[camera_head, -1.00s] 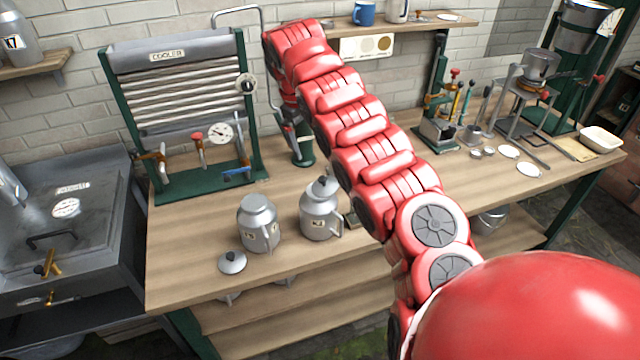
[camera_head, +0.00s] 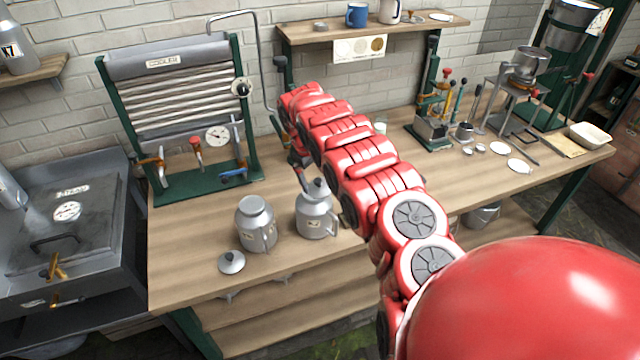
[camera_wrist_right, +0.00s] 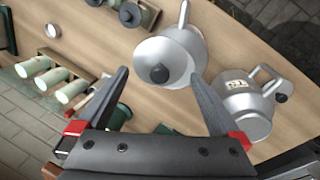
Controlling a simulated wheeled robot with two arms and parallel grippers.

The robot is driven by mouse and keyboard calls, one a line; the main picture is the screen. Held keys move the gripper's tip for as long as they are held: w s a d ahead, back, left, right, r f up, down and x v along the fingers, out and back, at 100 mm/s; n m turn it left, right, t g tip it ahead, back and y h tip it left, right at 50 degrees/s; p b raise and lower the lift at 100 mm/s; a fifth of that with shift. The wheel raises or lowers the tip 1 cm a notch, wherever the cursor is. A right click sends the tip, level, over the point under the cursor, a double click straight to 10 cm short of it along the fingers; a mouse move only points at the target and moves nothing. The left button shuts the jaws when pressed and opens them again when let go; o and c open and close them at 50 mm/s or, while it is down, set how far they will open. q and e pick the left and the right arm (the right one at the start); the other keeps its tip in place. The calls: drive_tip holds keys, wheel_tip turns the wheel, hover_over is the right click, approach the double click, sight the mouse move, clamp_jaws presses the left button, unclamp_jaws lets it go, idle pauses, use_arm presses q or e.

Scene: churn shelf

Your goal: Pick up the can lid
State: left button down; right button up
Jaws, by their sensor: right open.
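A grey can with a lid on it (camera_head: 315,218) stands upright on the wooden bench; its black-knobbed lid (camera_wrist_right: 178,62) lies between my fingertips in the wrist picture. I cannot tell the exact gap to the lid. My left gripper is out of view.
The green-framed cooler (camera_head: 185,110) stands behind the cans, with a dark metal vat (camera_head: 70,235) at the left. A wall shelf (camera_head: 370,27) hangs behind my arm. Several tools and dishes stand on the bench at right.

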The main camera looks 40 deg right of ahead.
sight(319, 185)
drive_tip(key=shift+p+x, duration=0.3)
drive_tip(key=shift+x, duration=1)
drive_tip(key=shift+c, duration=0.3)
